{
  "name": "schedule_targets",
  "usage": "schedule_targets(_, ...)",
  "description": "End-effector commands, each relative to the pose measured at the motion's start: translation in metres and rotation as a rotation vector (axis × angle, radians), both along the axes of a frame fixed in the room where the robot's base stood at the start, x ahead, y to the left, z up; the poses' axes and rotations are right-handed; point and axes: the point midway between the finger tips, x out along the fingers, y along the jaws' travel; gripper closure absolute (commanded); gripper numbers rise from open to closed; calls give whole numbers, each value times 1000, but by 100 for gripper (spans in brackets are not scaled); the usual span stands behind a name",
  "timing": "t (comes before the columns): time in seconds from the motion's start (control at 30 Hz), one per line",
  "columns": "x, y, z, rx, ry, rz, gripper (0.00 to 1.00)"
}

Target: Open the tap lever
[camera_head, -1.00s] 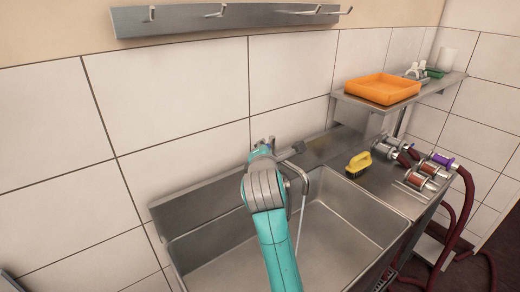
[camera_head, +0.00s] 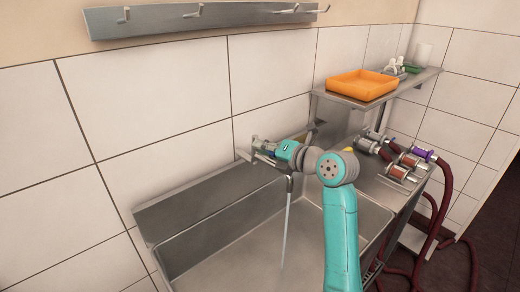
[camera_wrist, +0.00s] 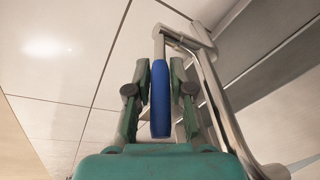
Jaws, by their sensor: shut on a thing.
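The tap lever, a metal rod with a blue sleeve (camera_wrist: 160,98), stands between my fingers in the wrist view. My gripper (camera_wrist: 160,72) is shut on it, one green finger on each side. In the head view my gripper (camera_head: 262,152) reaches left near the wall above the sink, and the lever is hard to make out there. The metal tap (camera_wrist: 212,85) bends down just right of the lever. In the head view its spout (camera_head: 290,183) shows below my wrist, with a pale stream of water (camera_head: 285,235) falling into the sink.
The steel sink (camera_head: 225,255) lies below my arm. To the right are hose reels (camera_head: 405,160) with dark red hoses and a shelf (camera_head: 430,78) with an orange tray (camera_head: 362,86). A hook rail (camera_head: 215,19) is on the wall above.

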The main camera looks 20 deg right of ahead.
Motion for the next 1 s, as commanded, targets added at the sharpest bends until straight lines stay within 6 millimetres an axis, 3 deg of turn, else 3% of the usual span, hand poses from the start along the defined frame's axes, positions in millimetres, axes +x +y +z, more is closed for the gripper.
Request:
schedule_targets(0.7, 1, -4, 0, 1, 0, 76, 100)
schedule_targets(0.73, 1, -4, 0, 1, 0, 76, 74)
schedule_targets(0.8, 1, -4, 0, 1, 0, 76, 56)
schedule_targets(0.83, 1, -4, 0, 1, 0, 76, 52)
schedule_targets(1.0, 1, -4, 0, 1, 1, 75, 52)
